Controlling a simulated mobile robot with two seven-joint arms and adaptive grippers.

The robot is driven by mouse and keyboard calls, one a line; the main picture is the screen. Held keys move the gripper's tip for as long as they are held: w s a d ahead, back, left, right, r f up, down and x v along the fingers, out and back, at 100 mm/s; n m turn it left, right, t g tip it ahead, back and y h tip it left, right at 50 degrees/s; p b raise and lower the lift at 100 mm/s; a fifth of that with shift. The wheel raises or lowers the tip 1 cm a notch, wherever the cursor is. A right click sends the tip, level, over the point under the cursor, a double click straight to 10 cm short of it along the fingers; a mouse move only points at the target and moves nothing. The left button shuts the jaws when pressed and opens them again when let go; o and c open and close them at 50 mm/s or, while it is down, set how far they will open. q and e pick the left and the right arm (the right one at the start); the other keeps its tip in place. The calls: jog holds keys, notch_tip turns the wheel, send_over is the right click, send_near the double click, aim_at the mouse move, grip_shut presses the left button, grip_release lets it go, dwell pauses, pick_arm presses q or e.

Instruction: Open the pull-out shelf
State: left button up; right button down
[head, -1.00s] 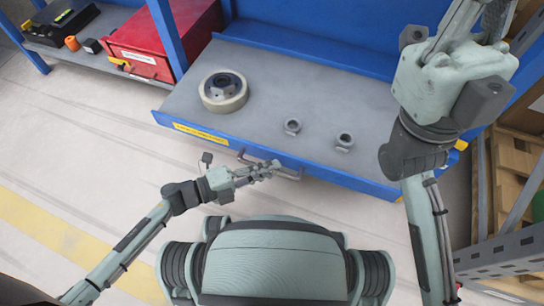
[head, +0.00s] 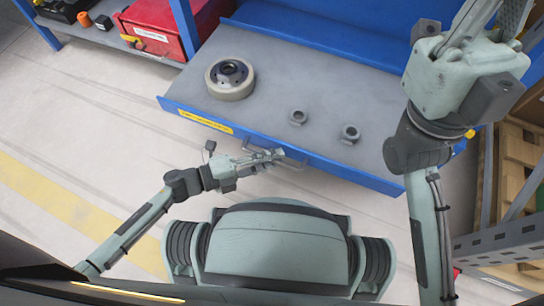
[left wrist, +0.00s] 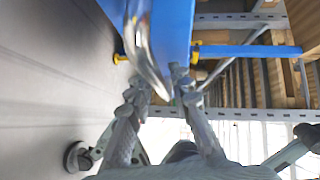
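The pull-out shelf (head: 270,97) is a grey tray with a blue front edge and a yellow label strip. It stands out from the blue rack. Its metal handle (head: 296,162) is on the front edge and shows large in the left wrist view (left wrist: 148,48). My left gripper (head: 275,156) is at the handle. In the left wrist view its fingers (left wrist: 161,88) lie on either side of the bar and look closed on it. My right gripper (head: 496,22) is raised at the upper right, fingertips cut off by the frame, away from the shelf.
A wheel (head: 232,88) and two metal rings (head: 298,117) (head: 350,134) stand on the shelf. A red toolbox (head: 160,25) is on the rack at left. Wooden pallets (head: 520,160) and a grey metal frame (head: 490,240) are at right. The floor at left is clear.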

pick_arm(q)
jog(key=shift+s+a, duration=0.1)
jog(key=shift+a, duration=0.05)
jog(key=v, duration=0.7)
jog(key=shift+a, duration=0.1)
dwell(0.4)
